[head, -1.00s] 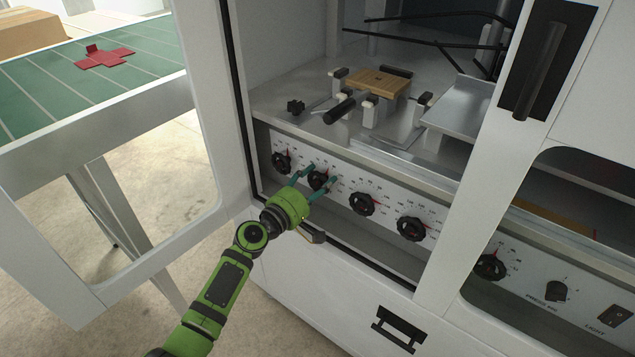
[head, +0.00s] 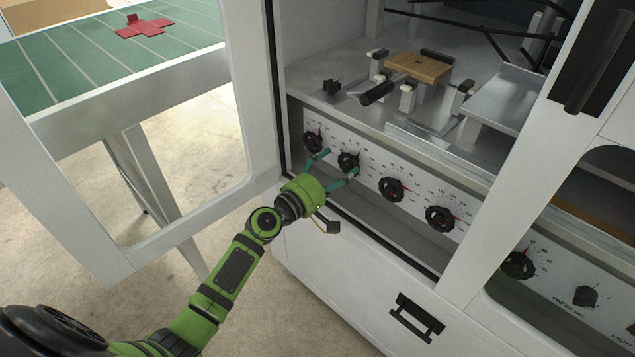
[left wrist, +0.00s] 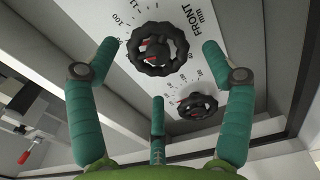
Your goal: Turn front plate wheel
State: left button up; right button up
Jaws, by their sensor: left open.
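Several black handwheels with red pointers sit in a row on the white scale panel of the machine. My left gripper (head: 339,163) is open in front of the second wheel from the left (head: 348,162). In the left wrist view, a black wheel (left wrist: 157,49) beside the printed word FRONT lies between and beyond the spread teal fingers of the left gripper (left wrist: 158,47). The fingers look apart from its rim. A second wheel (left wrist: 197,106) shows lower and to the right. My right gripper is not in view.
An open white framed door (head: 262,110) stands left of the panel. The leftmost wheel (head: 313,142) and the third wheel (head: 391,189) flank the gripper closely. A wooden block (head: 418,67) sits on the metal deck above. A green table (head: 60,70) stands at the left.

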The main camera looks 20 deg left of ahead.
aim_at(346, 166)
pick_arm(q)
jog(key=v, duration=0.8)
jog(key=shift+s, duration=0.25)
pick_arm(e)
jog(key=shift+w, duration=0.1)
pick_arm(q)
jog(key=shift+a+r, duration=0.1)
jog(key=shift+a, duration=0.05)
jog(key=w+d+m+b, duration=0.1)
jog(key=w+m, duration=0.2)
jog(key=m, duration=0.3)
jog(key=w+d+m+b, duration=0.1)
jog(key=w+d+m, duration=0.1)
jog(key=w+m, duration=0.2)
jog(key=w+d+m+b, duration=0.1)
jog(key=w+m, duration=0.3)
jog(key=m, duration=0.4)
jog(key=shift+d+m, duration=0.3)
jog(key=shift+d, duration=0.05)
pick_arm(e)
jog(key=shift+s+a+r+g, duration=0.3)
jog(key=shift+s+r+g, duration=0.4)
pick_arm(q)
jog(key=shift+s, duration=0.1)
jog(key=c, duration=1.1)
